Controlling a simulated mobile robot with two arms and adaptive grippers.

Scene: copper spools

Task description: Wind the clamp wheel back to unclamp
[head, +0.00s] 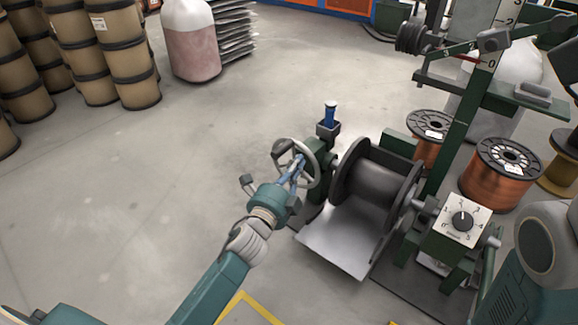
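The clamp wheel (312,166) is a grey handwheel on the left end of the green winding machine. A dark knob (282,149) sits at its upper left rim. My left gripper (299,163) is at the wheel, its fingers over the wheel's face. The fingers look close together, but whether they are closed on a spoke or the rim is too small to tell. An empty dark grey spool (375,184) is mounted on the machine to the right of the wheel. My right gripper is not visible.
A metal tray (335,246) lies under the spool. A dial box (462,220) stands at the machine's right. Copper spools (492,184) stand behind it. A blue-topped post (330,115) rises just behind the wheel. Open floor lies left; brown drums (130,60) stand far left.

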